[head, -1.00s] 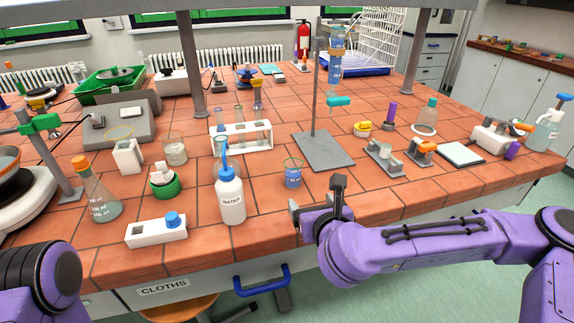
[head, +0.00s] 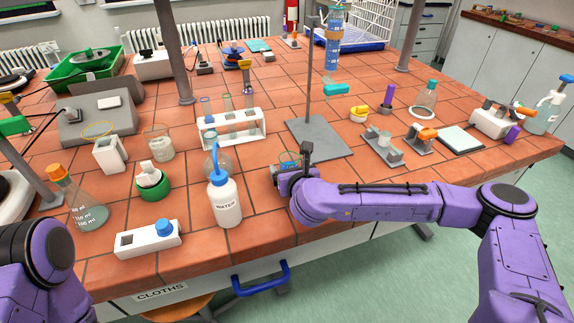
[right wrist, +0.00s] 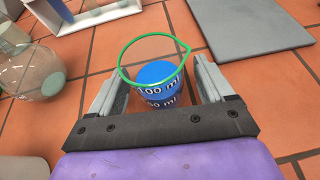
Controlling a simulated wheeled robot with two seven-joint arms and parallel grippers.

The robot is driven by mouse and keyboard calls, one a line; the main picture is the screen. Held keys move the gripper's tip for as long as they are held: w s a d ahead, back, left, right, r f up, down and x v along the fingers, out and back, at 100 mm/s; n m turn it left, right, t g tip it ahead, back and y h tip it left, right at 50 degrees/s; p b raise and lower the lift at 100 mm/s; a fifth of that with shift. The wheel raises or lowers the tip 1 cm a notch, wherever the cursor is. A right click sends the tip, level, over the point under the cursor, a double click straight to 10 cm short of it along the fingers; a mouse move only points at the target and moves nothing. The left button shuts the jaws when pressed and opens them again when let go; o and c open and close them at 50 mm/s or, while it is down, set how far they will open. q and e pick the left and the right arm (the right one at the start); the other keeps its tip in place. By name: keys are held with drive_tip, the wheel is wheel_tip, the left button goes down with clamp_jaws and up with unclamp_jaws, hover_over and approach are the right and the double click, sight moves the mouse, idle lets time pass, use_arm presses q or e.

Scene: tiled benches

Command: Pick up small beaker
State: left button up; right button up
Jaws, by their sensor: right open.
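The small beaker (right wrist: 158,82) has a green rim, blue contents and white volume marks. It stands on the tiled bench. In the right wrist view it sits between the two fingers of my open right gripper (right wrist: 155,88), with a finger on each side.
A white water wash bottle (head: 225,201) stands to the left of the beaker. A test tube rack (head: 232,138) is behind it. A retort stand's grey base (head: 320,139) lies behind and right. The bench's front edge is close to my right arm.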

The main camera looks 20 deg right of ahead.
drive_tip(key=shift+w+f, duration=0.1)
drive_tip(key=shift+w, duration=0.15)
drive_tip(key=c, duration=1.2)
drive_tip(key=shift+o, duration=0.2)
wheel_tip(320, 180, up, 10)
drive_tip(key=b, duration=0.1)
